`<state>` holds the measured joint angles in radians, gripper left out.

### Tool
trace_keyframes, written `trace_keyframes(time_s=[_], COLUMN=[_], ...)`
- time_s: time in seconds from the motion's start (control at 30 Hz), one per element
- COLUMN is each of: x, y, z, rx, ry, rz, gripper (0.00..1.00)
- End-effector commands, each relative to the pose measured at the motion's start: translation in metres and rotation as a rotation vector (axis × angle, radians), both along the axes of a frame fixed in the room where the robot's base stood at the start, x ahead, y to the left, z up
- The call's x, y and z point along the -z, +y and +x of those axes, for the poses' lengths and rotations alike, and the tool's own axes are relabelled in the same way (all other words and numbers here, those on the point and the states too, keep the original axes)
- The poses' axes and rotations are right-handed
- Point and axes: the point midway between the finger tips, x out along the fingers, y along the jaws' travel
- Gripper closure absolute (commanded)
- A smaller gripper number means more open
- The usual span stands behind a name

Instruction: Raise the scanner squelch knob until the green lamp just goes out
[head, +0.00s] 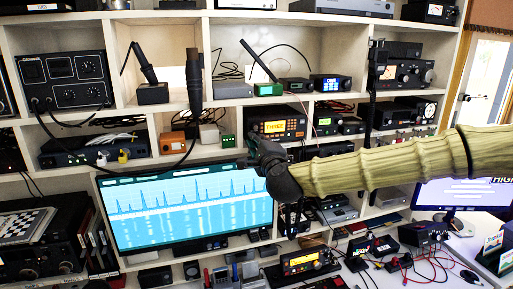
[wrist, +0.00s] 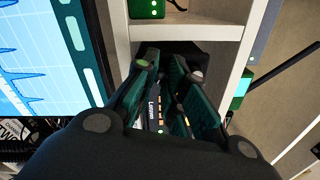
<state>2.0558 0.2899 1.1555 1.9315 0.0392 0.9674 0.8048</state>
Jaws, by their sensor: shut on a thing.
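The scanner (head: 283,127), a dark radio with a lit orange display, sits in a middle cubby in the head view. My gripper (head: 257,146) is at its lower left front. In the wrist view my gripper (wrist: 164,66) reaches into the cubby, its fingers on either side of part of the scanner's face. It is shut on the squelch knob, which the fingers hide. Between the fingers show white lettering, orange marks and a small bright green spot (wrist: 160,131). I cannot tell for certain whether this spot is the green lamp.
The large monitor (head: 190,212) with a blue spectrum stands just below and left of my gripper. The cubby's pale wall (wrist: 122,45) and shelf edge (wrist: 243,50) run close to the fingers. A small green box (head: 228,140) stands left of the scanner.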

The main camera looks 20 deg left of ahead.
Motion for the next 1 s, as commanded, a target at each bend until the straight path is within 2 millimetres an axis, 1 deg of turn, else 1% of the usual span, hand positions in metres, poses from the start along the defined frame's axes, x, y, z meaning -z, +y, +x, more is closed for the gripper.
trace_keyframes(time_s=[0.03,0.37,0.4,0.47,0.83,0.93,1.0], x=[0.002,0.002,0.002,0.002,0.001,0.001,0.001], y=[-0.001,0.0,0.0,0.0,-0.001,-0.005,-0.011], z=[0.0,0.0,0.0,0.0,-0.002,-0.008,-0.016], rx=[0.001,0.001,0.001,0.001,-0.001,0.0,0.0], ry=[0.004,0.006,0.006,0.006,0.005,0.004,0.004], rz=[0.002,0.003,0.003,0.003,0.004,0.004,0.004], gripper=[1.0,1.0,0.86,0.76,0.76,0.76,0.76])
